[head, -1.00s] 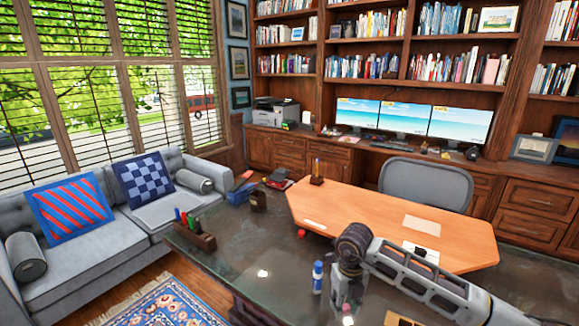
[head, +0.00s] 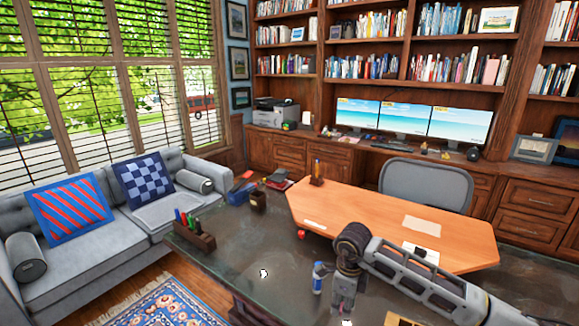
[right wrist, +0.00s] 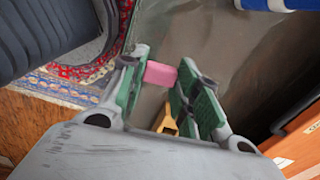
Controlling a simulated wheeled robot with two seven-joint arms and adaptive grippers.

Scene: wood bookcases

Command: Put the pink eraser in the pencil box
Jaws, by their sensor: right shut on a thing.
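The pink eraser (right wrist: 160,73) is a small pink block between the fingertips of my right gripper (right wrist: 158,78) in the right wrist view. The gripper is shut on it. In the head view my right gripper (head: 344,302) points down over the front of the dark desk, right beside a blue and white bottle, and the eraser is hard to make out there. A brown wooden box with coloured pens (head: 196,237), which looks like the pencil box, stands at the desk's left edge, well left of the gripper. My left gripper is not in view.
The blue and white bottle (head: 317,278) stands close to my right gripper. A red ball (head: 302,234) and a small holder (head: 258,200) lie farther back. The dark desk top (head: 225,262) is mostly clear between the bottle and the pen box.

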